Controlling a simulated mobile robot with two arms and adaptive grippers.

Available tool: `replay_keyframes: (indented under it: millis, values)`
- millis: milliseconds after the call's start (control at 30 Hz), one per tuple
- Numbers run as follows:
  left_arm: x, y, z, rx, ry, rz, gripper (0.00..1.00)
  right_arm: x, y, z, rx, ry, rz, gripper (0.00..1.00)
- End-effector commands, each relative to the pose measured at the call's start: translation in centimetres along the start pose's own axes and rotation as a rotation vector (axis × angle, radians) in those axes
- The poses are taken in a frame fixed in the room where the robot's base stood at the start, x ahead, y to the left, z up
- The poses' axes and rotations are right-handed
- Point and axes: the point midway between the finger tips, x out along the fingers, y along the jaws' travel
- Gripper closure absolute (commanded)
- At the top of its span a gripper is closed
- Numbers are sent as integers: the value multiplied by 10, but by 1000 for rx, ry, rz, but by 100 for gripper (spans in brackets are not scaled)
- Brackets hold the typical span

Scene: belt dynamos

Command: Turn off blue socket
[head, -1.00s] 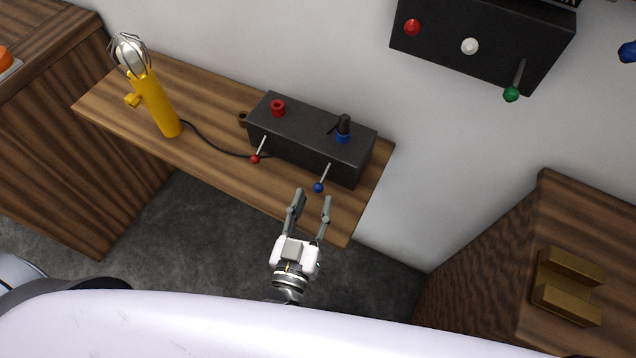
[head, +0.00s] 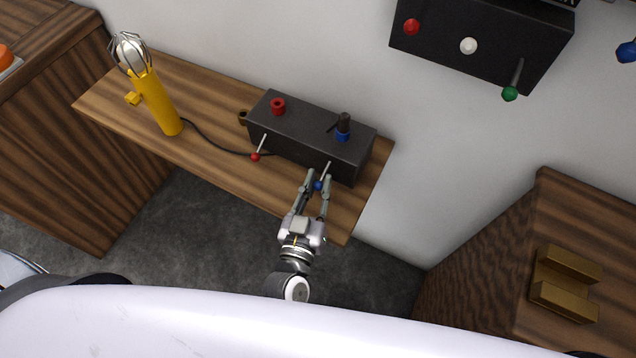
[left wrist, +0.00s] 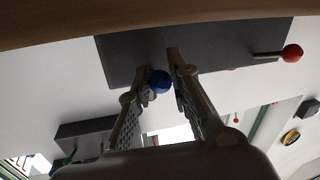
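The dark socket box (head: 300,128) sits on the wooden shelf. It has a red socket (head: 278,106) at its left and a blue socket (head: 343,134) at its right, with a black plug in the blue one. A lever with a blue ball (head: 319,185) sticks out of the box's front below the blue socket. My left gripper (head: 318,182) is at this lever with its fingers apart, one on each side of the ball. In the left wrist view the blue ball (left wrist: 159,81) lies between the fingertips, close to them; contact is unclear. My right gripper is not in view.
A red-tipped lever (head: 255,156) stands left on the same box. A yellow lamp (head: 158,104) with a cable stands on the shelf (head: 215,165). A black panel (head: 480,45) hangs on the wall. A brown cabinet (head: 480,250) stands at right.

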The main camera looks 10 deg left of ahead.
Motion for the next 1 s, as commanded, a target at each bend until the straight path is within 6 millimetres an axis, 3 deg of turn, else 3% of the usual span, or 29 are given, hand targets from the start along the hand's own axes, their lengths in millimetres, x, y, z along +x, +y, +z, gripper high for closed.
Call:
replay_keyframes:
  millis: [233, 467, 700, 1000]
  values:
    - [0, -1, 0, 0, 0, -2, 100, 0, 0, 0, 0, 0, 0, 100]
    - [0, -2, 2, -1, 6, -1, 100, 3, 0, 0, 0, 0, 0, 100]
    - [3, -2, 12, -24, 112, 17, 100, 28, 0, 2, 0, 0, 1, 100]
    - [3, -2, 8, -33, 139, 21, 100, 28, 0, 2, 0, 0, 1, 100]
